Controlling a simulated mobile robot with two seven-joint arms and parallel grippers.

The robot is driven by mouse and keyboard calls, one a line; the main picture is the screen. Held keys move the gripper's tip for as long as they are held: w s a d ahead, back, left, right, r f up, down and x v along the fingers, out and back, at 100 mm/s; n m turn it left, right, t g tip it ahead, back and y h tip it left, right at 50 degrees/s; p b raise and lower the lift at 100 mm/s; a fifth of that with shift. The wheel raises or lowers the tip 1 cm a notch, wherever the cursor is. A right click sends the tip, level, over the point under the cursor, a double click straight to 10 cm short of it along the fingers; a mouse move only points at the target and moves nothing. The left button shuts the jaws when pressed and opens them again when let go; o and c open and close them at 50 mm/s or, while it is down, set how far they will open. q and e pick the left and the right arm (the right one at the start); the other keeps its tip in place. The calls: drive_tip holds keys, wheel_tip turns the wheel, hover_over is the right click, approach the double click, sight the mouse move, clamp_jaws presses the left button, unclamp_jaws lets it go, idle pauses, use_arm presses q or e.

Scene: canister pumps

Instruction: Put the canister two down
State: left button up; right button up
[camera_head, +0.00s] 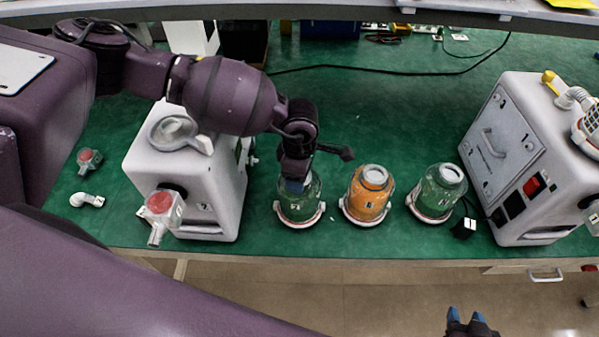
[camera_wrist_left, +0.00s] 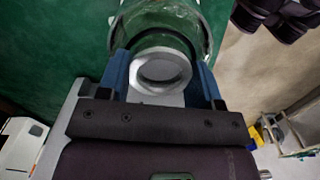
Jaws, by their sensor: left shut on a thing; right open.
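A green glass canister with a small label (camera_head: 297,209) is at the left end of a row of three, at a white ring base on the green table; I cannot tell whether it bears its full weight there. My left gripper (camera_head: 294,184) is above it, shut on its neck and hiding its top. In the left wrist view the blue fingers (camera_wrist_left: 163,80) lie on both sides of the canister's pale round top (camera_wrist_left: 161,72). My right gripper (camera_head: 471,317) is open and empty, low in front of the table.
An orange canister (camera_head: 366,200) and another green canister (camera_head: 439,190) stand to the right. White pump machines stand at left (camera_head: 200,185) and right (camera_head: 515,150). Small fittings (camera_head: 88,200) lie far left. A black cable crosses the table behind, where there is free room.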

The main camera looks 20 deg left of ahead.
use_arm(q)
drive_tip(key=o, duration=1.3)
drive_tip(key=shift+f, duration=0.1)
drive_tip(key=shift+r, duration=0.4)
wheel_tip(320, 180, up, 12)
drive_tip(key=shift+f+b, duration=0.25)
drive_tip(key=shift+b, duration=0.3)
drive_tip(key=shift+s, duration=0.1)
